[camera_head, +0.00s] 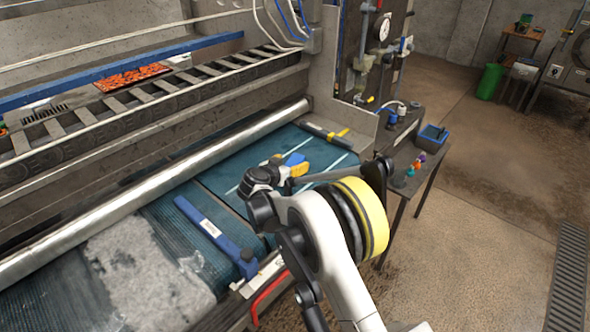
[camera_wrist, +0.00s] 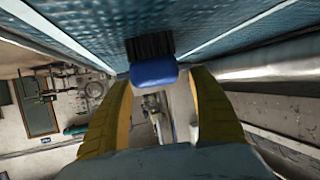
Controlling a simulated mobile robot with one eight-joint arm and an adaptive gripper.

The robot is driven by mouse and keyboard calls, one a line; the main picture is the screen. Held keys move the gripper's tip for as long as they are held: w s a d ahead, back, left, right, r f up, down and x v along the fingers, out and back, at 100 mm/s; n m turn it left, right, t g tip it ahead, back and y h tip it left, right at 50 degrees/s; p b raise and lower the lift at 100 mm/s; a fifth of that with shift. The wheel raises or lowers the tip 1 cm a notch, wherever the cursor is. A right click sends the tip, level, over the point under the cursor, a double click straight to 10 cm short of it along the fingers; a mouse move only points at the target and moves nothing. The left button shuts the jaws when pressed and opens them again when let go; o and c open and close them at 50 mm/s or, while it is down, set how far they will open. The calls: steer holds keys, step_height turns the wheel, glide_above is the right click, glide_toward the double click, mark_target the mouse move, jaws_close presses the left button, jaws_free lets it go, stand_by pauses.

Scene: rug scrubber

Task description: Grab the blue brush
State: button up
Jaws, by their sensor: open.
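The blue brush (camera_head: 294,159) is on the blue ribbed bed of the machine (camera_head: 220,185), just beyond my gripper (camera_head: 290,171). In the wrist view the brush (camera_wrist: 153,73) shows a rounded blue body with a dark bristle part against the ribbed surface. My gripper (camera_wrist: 160,82) has its two yellow fingers apart, one on each side of the brush's blue end. I cannot tell whether either finger touches it. In the head view my wrist and gripper hide part of the brush.
A blue bar (camera_head: 218,234) lies on the bed at the left of my arm, near a red handle (camera_head: 270,297). A long metal roller (camera_head: 150,190) runs behind. A dark bar with a yellow part (camera_head: 325,133) lies farther back. A side table (camera_head: 425,172) holds a blue bin (camera_head: 431,138).

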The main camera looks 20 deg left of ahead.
mark_target(298, 159)
steer(key=b+x, duration=0.2)
steer(key=x, duration=0.3)
steer(key=shift+w+f, duration=0.15)
steer(key=shift+w, duration=0.15)
steer(key=shift+c, duration=0.3)
steer(key=c, duration=1.3)
